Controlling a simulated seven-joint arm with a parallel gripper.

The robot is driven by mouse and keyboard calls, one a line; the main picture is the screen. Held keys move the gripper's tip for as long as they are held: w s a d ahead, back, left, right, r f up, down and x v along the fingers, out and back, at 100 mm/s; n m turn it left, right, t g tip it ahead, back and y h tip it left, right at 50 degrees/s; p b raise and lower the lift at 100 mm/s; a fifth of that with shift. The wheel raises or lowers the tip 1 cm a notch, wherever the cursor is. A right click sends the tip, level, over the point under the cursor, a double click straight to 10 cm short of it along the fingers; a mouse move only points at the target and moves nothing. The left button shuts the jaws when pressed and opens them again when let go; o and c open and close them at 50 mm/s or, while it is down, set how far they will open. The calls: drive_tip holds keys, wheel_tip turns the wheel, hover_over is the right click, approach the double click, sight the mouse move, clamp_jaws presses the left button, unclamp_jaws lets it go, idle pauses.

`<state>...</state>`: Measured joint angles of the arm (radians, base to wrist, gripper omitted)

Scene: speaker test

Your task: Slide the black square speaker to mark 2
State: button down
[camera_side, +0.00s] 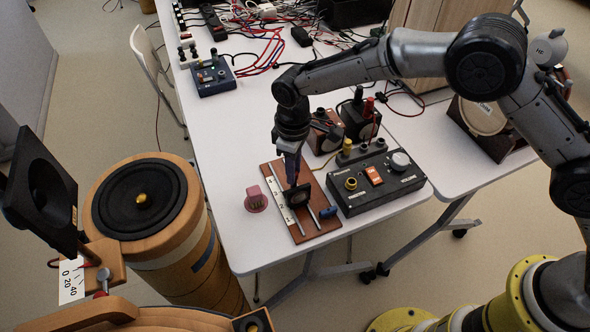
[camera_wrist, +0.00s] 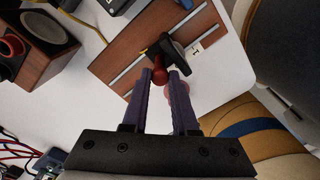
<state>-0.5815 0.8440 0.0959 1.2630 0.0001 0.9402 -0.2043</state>
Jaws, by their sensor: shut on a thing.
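The black square speaker (camera_side: 299,196) sits on a reddish-brown wooden board (camera_side: 310,230) with metal rails, near the board's middle. In the wrist view the speaker (camera_wrist: 174,48) shows edge-on, with a red part (camera_wrist: 160,75) at its near side between the fingers. My gripper (camera_side: 293,180) comes down from above and is shut on the speaker; its fingertips (camera_wrist: 166,76) also show in the wrist view. A white mark strip (camera_side: 282,200) runs along the board's left side. Its numerals are small; a white label (camera_wrist: 195,49) shows beside the speaker in the wrist view.
A pink ribbed knob (camera_side: 256,200) stands left of the board. A black control box (camera_side: 375,182) stands close on the right, with wooden boxes (camera_side: 323,132) behind. A large round speaker (camera_side: 140,197) stands left of the table. Cables (camera_side: 262,45) crowd the far end.

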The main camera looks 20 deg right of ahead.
drive_tip(key=c, duration=0.7)
unclamp_jaws()
wheel_tip(320, 180, up, 14)
